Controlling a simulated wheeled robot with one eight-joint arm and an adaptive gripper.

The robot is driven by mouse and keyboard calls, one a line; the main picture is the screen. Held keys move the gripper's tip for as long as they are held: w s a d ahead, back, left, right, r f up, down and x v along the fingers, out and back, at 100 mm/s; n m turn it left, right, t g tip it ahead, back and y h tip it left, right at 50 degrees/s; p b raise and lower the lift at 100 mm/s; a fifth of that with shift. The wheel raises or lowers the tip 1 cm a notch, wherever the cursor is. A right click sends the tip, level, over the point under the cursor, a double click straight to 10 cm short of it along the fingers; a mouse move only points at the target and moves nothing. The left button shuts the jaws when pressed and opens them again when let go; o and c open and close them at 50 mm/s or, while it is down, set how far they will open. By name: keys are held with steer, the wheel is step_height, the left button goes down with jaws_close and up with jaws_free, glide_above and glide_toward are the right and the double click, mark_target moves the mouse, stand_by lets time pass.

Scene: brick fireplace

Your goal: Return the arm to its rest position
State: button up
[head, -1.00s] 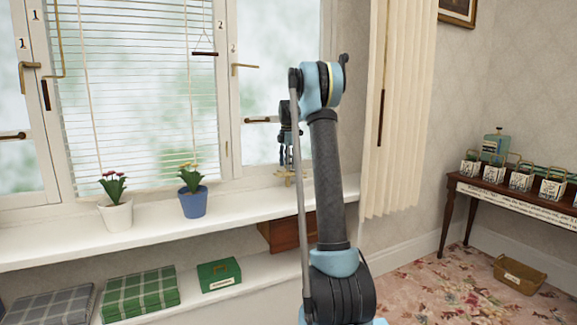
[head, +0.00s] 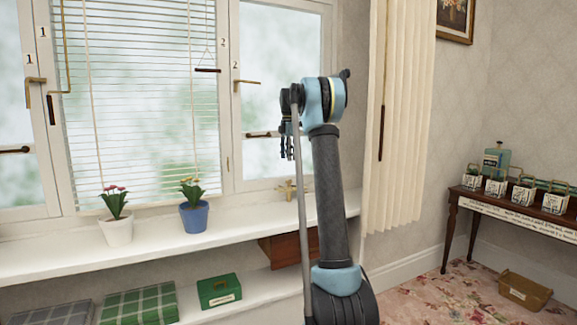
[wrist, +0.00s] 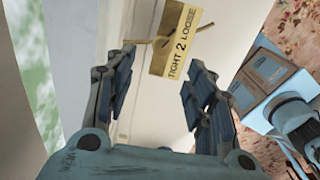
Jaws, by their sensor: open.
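My gripper (head: 286,143) is raised in front of the right window pane, above the sill, partly hidden behind my own arm in the head view. In the wrist view my gripper (wrist: 156,92) shows its two fingers apart with nothing between them.
A blue pot (head: 193,217) and a white pot (head: 118,230) with flowers stand on the sill (head: 60,238). A wooden box (head: 284,249) sits under it. A cream curtain (head: 402,130) hangs right of my arm. A table (head: 520,212) with several pots stands far right.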

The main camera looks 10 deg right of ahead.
steer(key=shift+r, duration=0.3)
steer(key=s+f+m, duration=0.1)
steer(key=s+m, duration=0.3)
steer(key=s, duration=0.7)
steer(key=s+f+m+t, duration=0.1)
steer(key=s+f+m, duration=0.15)
steer(key=s, duration=0.75)
steer(key=s+f+m, duration=0.1)
steer(key=s+m, duration=0.4)
steer(key=s, duration=0.6)
steer(key=s+f+m+t, duration=0.1)
steer(key=s+f+m, duration=0.9)
steer(key=s+f, duration=1.3)
steer(key=s, duration=0.2)
steer(key=shift+s+d+f, duration=0.2)
steer(key=shift+s+d, duration=0.05)
steer(key=shift+s, duration=0.15)
steer(key=shift+w+f, duration=0.2)
steer(key=shift+w, duration=0.25)
